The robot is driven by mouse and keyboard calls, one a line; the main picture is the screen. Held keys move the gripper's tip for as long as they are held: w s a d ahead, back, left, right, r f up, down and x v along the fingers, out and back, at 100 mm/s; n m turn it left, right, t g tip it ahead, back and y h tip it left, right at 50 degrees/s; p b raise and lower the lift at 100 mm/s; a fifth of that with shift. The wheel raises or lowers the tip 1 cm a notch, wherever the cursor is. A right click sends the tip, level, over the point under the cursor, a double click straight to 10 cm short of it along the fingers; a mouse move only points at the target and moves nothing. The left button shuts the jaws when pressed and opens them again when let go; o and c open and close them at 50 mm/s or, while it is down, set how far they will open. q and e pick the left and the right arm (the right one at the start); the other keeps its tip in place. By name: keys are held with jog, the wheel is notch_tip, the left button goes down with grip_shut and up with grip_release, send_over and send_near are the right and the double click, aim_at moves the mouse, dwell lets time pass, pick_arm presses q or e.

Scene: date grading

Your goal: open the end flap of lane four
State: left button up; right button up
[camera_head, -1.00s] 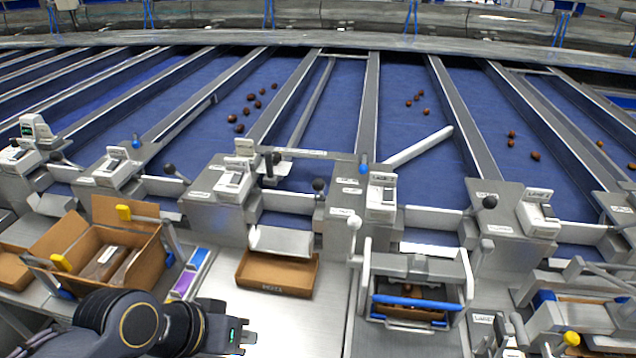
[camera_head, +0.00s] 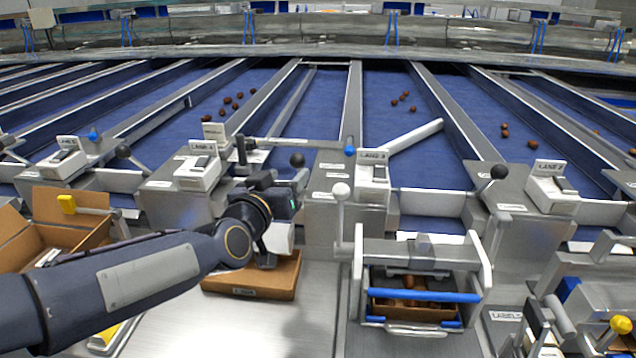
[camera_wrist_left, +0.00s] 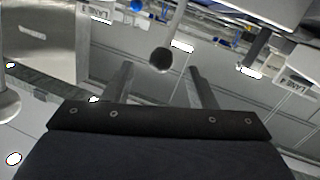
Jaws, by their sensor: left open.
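The lane four box (camera_head: 197,170) is white, on a grey metal housing at the lane's end. The end flap of lane four, to its right, is largely hidden behind my left arm. The black ball knob (camera_head: 297,160) of a lever stands right of that flap. My left gripper (camera_head: 299,182) is open and empty, just below and beside this knob. In the left wrist view, the dark knob (camera_wrist_left: 160,60) lies between the two finger lines, beyond the fingertips (camera_wrist_left: 162,78); no contact shows. My right gripper is not in view.
A shallow cardboard tray (camera_head: 250,292) sits under my left forearm. An open cardboard box (camera_head: 85,232) is at left. Dates lie on the blue lanes.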

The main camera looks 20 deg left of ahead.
aim_at(300, 156)
pick_arm(q)
jog(key=shift+w+a+r+t+y, duration=0.15)
jog(key=shift+w+t+y, duration=0.15)
jog(key=shift+w, duration=0.65)
jog(key=w, duration=0.7)
jog(key=shift+a+p, duration=0.2)
jog(key=shift+p, duration=0.2)
jog(key=shift+c, duration=0.2)
grip_shut()
